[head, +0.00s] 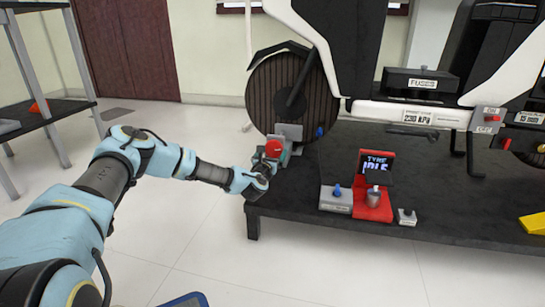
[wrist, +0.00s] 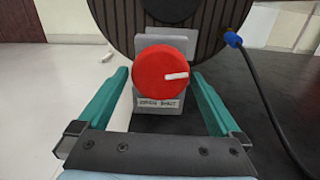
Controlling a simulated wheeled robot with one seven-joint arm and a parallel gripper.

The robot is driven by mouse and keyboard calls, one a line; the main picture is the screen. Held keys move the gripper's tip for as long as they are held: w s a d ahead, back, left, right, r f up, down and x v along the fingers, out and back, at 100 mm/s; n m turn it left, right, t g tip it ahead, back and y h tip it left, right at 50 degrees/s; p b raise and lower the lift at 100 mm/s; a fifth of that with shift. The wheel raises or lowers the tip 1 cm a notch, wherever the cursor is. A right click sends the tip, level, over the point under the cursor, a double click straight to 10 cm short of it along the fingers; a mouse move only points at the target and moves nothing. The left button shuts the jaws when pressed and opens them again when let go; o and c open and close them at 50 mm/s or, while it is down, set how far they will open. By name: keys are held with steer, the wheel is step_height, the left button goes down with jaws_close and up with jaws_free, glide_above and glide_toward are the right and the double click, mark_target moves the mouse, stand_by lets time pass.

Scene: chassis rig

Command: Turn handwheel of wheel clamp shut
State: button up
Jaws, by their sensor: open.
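The wheel clamp's red round handwheel (wrist: 165,74) faces me in the wrist view, with a white mark pointing to the right. It also shows in the head view (head: 273,148). The grey clamp body (wrist: 165,40) stands behind it, against the dark ribbed tyre (wrist: 108,12). A small label (wrist: 158,103) is under the handwheel; its text is hard to read. My gripper (wrist: 164,82) is open, with one green finger on each side of the handwheel. Gaps show on both sides, and I see no contact. In the head view my gripper (head: 270,162) is at the table's left corner.
The clamp stands on a black table (head: 330,180). A blue valve cap (wrist: 232,39) with a black hose is right of the clamp.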

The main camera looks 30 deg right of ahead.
steer(key=shift+w+d, duration=0.15)
steer(key=c, duration=1.1)
